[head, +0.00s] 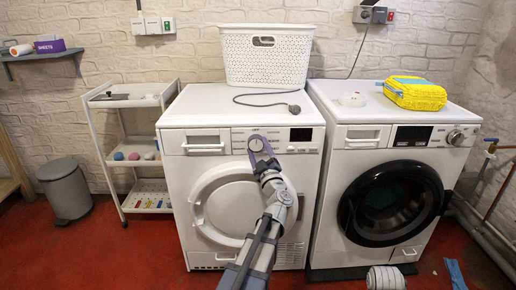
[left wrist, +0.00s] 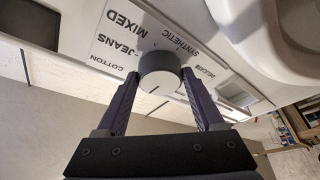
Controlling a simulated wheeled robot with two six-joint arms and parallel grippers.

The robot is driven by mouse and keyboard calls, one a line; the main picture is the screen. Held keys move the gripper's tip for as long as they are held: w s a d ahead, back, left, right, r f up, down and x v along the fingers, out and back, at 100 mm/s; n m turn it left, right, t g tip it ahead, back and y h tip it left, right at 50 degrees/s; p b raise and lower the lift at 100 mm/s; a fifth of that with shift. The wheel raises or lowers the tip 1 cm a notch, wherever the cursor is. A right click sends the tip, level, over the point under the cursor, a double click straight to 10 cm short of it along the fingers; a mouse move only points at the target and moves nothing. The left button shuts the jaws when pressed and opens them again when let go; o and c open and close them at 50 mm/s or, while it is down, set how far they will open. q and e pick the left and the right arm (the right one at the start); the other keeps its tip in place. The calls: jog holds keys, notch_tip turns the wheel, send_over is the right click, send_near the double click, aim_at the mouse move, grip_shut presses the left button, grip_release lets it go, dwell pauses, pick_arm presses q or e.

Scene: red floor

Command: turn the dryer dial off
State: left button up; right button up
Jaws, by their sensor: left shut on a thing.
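The dryer (head: 215,170) is the white machine on the left, with a white round door. Its grey dial (head: 255,145) is at the middle of the front panel. My left gripper (head: 259,150) reaches up to the dial and partly covers it. In the left wrist view, the dial (left wrist: 160,70) sits between the two purple fingers (left wrist: 160,95), which are shut on its sides. My right gripper is not in view.
A washer (head: 327,200) with a dark door stands close on the right. A white basket (head: 266,58) and a dark cord lie on the dryer top. A yellow package (head: 415,95) is on the washer. A shelf cart (head: 140,155) and grey bin (head: 64,190) stand left.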

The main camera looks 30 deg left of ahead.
pick_arm(q)
jog(key=shift+n+g, duration=0.3)
jog(key=shift+n, duration=0.3)
jog(key=o, duration=1.4)
jog(key=shift+c, duration=0.2)
jog(key=shift+d, duration=0.1)
jog(key=b+v, duration=0.1)
jog(key=v, duration=0.6)
jog(key=shift+s+d+f+b, duration=0.15)
jog(key=shift+s+d+b, duration=0.15)
jog(key=shift+b, duration=0.1)
